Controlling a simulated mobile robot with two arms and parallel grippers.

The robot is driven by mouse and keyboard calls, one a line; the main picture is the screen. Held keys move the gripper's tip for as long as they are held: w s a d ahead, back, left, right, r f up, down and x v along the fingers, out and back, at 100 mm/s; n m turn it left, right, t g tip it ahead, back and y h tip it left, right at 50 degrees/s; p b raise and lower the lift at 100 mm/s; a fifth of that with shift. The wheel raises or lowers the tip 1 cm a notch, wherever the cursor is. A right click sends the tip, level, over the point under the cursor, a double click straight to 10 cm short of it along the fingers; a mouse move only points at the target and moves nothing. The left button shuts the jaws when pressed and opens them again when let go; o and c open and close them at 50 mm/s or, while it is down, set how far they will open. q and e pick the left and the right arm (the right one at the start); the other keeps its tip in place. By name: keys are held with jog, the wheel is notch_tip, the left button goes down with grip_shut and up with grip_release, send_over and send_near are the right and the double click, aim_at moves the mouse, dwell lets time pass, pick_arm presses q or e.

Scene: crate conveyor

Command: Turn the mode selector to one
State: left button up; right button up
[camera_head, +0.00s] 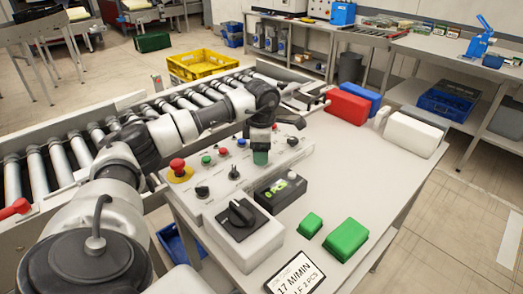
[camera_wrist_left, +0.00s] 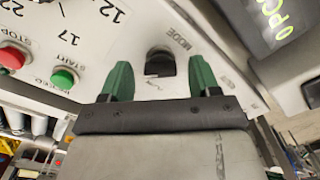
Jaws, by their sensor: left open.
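The mode selector (camera_wrist_left: 160,62) is a small black knob on the white control panel, with the word MODE printed beside it in the left wrist view. My left gripper (camera_wrist_left: 160,78) is open, its two green fingers on either side of the knob with gaps visible. I cannot tell how far above the panel the fingertips are or which position the knob points to. In the head view my left gripper (camera_head: 260,157) hangs over the control panel (camera_head: 216,178); I cannot tell which black knob there is the mode selector. My right gripper is not in view.
A red emergency button (camera_head: 177,165), a black display box (camera_head: 280,190) and a large rotary switch (camera_head: 241,213) surround the area. Green blocks (camera_head: 346,239) lie to the right. A roller conveyor (camera_head: 85,140) runs behind. The table's right middle is clear.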

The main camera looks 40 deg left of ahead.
pick_arm(q)
notch_tip(320, 180, up, 11)
jog(key=shift+b, duration=0.35)
dwell(0.5)
